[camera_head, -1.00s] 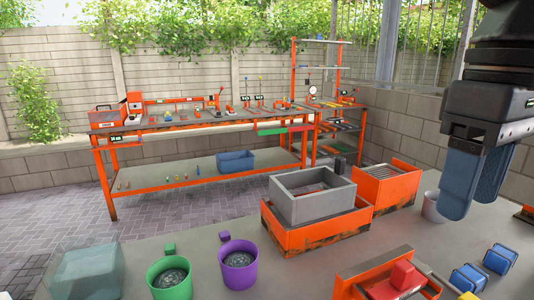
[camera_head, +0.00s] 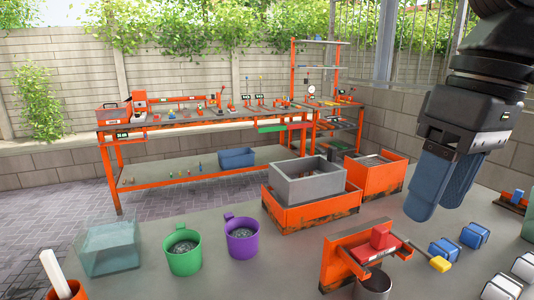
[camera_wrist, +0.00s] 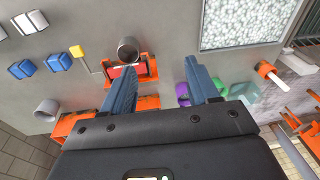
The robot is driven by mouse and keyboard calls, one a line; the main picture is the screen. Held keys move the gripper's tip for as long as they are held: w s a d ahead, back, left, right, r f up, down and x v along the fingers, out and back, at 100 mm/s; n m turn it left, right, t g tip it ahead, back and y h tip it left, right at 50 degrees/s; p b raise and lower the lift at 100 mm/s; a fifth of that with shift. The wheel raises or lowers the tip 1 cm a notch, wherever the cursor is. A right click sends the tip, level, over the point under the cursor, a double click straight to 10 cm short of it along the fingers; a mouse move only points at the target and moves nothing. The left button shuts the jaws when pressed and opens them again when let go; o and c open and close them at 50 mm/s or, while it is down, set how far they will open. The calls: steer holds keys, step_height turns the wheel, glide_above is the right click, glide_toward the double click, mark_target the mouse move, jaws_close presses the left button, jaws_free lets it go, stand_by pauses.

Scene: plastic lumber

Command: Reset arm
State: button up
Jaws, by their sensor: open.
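My gripper (camera_head: 440,185) hangs at the upper right of the head view, above the grey tabletop. Its two blue fingers show apart in the wrist view (camera_wrist: 160,88), with nothing between them. Below it in the head view stands an orange press-like fixture with a red block (camera_head: 382,238) and a yellow-ended handle (camera_head: 440,264). The same fixture lies beyond the left finger in the wrist view (camera_wrist: 143,68). My gripper touches nothing that I can see.
A green mug (camera_head: 183,252), a purple mug (camera_head: 242,238) and a clear box (camera_head: 110,248) stand at left. Orange bins (camera_head: 310,212) stand behind. Blue-and-white blocks (camera_head: 445,249) lie at right. An orange workbench (camera_head: 200,122) stands farther back.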

steer(key=w+a+f+t+y+b, duration=0.1)
steer(key=w+a+t+y, duration=0.15)
steer(key=a+y, duration=0.55)
steer(key=w+a+t+y, duration=0.25)
steer(key=a+y, duration=0.25)
steer(key=a, duration=0.4)
steer(key=s+d+f+m+t+h+b, duration=0.1)
steer(key=s+d+f+m+t+h, duration=0.25)
steer(key=f, duration=0.45)
steer(key=s+d+f+m+t+h, duration=0.3)
steer(key=s+f+m+t+h, duration=0.15)
steer(key=f, duration=0.35)
steer(key=s+d+f+m+t+h+b, duration=0.1)
steer(key=s+d+f+m+t+h, duration=0.3)
steer(key=f, duration=0.4)
steer(key=s+d+f+n+g+h, duration=0.1)
steer(key=s+d+f+n, duration=0.1)
steer(key=s, duration=1)
steer(key=s+d+f+n+g+h+b, duration=0.1)
steer(key=s+d+f+n, duration=0.2)
steer(key=s+d, duration=0.4)
steer(key=s+n, duration=0.1)
steer(key=s, duration=0.4)
steer(key=shift+s+d+n+g+h, duration=0.15)
steer(key=shift+n+g+h, duration=0.15)
steer(key=shift+g, duration=0.1)
